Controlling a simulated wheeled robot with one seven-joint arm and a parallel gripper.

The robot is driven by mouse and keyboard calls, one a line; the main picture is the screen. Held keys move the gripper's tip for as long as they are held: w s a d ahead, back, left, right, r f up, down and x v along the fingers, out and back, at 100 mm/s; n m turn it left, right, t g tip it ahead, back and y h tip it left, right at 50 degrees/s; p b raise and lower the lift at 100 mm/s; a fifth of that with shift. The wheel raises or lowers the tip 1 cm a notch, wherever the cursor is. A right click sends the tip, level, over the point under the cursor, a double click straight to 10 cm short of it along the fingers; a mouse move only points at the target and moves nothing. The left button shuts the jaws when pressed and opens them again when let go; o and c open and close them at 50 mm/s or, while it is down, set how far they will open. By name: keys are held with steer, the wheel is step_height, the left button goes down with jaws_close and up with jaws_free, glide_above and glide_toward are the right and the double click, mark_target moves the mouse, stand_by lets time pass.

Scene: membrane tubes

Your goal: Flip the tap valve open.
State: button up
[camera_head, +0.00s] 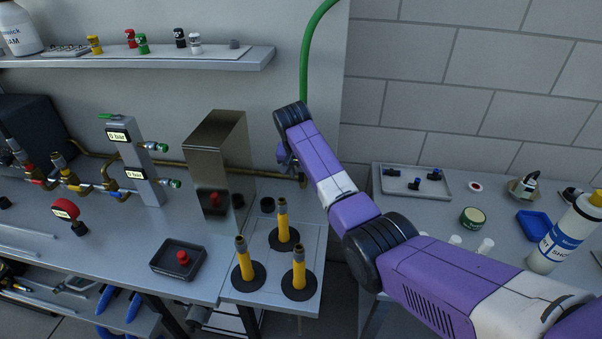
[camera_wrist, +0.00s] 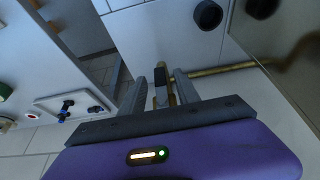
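The tap valve (camera_wrist: 161,77) shows in the wrist view as a dark lever with a grey lower part, beside an upright brass pipe. My gripper (camera_wrist: 159,80) is open, with one finger to each side of the lever. I see gaps between fingers and lever, but cannot tell whether either touches it. In the head view my gripper (camera_head: 287,157) is at the wall above the bench's right end, and it and my arm hide most of the valve. The brass pipe (camera_head: 302,181) shows just below it.
A green hose (camera_head: 306,52) runs down the wall. A shiny metal box (camera_head: 218,150) stands left of my gripper. Yellow tubes on black bases (camera_head: 299,277) stand in front.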

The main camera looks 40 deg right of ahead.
steer(key=b+v, duration=0.1)
steer(key=v, duration=0.6)
steer(key=shift+r, duration=0.3)
